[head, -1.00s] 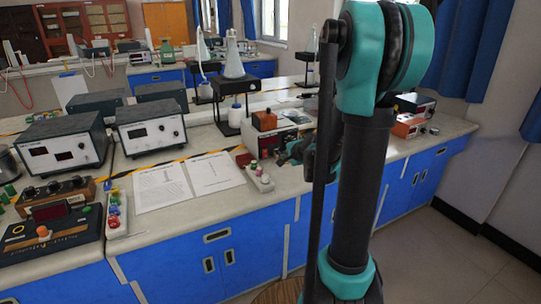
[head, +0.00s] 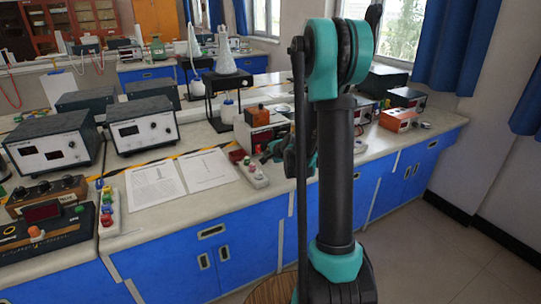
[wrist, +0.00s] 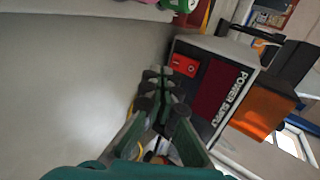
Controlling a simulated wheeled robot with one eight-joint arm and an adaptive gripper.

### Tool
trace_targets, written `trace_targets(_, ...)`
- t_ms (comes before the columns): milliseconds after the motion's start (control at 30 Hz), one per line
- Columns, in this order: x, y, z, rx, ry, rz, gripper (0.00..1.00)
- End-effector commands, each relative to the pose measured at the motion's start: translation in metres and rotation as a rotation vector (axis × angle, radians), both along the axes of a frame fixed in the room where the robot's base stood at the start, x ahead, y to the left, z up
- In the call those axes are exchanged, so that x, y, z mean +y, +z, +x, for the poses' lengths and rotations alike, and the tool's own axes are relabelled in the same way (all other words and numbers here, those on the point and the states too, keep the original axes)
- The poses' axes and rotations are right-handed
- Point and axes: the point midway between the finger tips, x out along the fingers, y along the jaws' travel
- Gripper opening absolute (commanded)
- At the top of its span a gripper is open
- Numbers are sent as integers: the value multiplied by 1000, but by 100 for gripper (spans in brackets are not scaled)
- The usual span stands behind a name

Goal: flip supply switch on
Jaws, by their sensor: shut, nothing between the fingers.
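The power supply (wrist: 220,88), a pale box with a dark red panel lettered "POWER SUPPLY", appears turned sideways in the wrist view. A red switch plate (wrist: 185,65) is on its front face; which way the switch is set is too small to tell. My gripper (wrist: 160,80) is shut and empty, its fingertips just in front of the box near the red plate. I cannot tell whether they touch it. In the head view the power supply (head: 257,133) stands on the bench, and my gripper (head: 272,150) is at its right front, partly hidden by my arm.
An orange box (wrist: 262,108) sits on the power supply. More instruments (head: 142,126) stand to the left. Floor at the right is clear.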

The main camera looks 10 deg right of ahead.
Motion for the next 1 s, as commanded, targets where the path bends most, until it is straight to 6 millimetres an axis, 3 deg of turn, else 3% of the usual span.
trace_targets(333, 13, -9, 39, 1, 1, -1, 0)
trace_targets(1000, 16, -13, 50, 0, -1, 1, 0)
